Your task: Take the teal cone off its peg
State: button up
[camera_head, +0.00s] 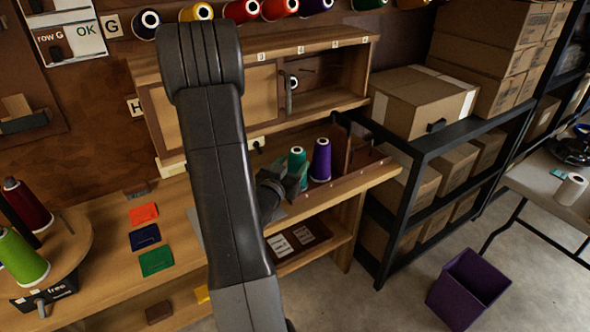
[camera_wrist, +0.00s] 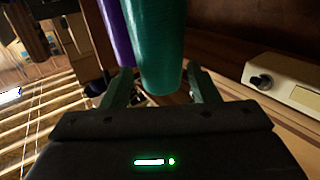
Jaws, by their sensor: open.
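The teal cone (camera_head: 297,168) stands upright on the wooden bench, beside a purple cone (camera_head: 320,160) on its right. In the wrist view the teal cone (camera_wrist: 154,45) fills the upper middle, with its lower end between my fingers. My gripper (camera_head: 292,186) is at the teal cone in the head view; its fingers (camera_wrist: 152,88) are open on either side of the cone. I cannot tell whether they touch it. The peg under the teal cone is hidden. The purple cone (camera_wrist: 116,30) is close behind the left finger in the wrist view.
A wooden cabinet (camera_head: 300,45) stands behind the cones. A pale box with a dark knob (camera_wrist: 290,82) is at the right in the wrist view. Coloured cloth squares (camera_head: 145,237) lie on the bench left of my arm. A black shelf with cardboard boxes (camera_head: 420,100) stands right.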

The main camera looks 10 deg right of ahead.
jog(key=shift+f+p+x, duration=0.2)
jog(key=shift+p+x, duration=0.3)
jog(key=shift+x, duration=2.25)
jog(key=c, duration=0.8)
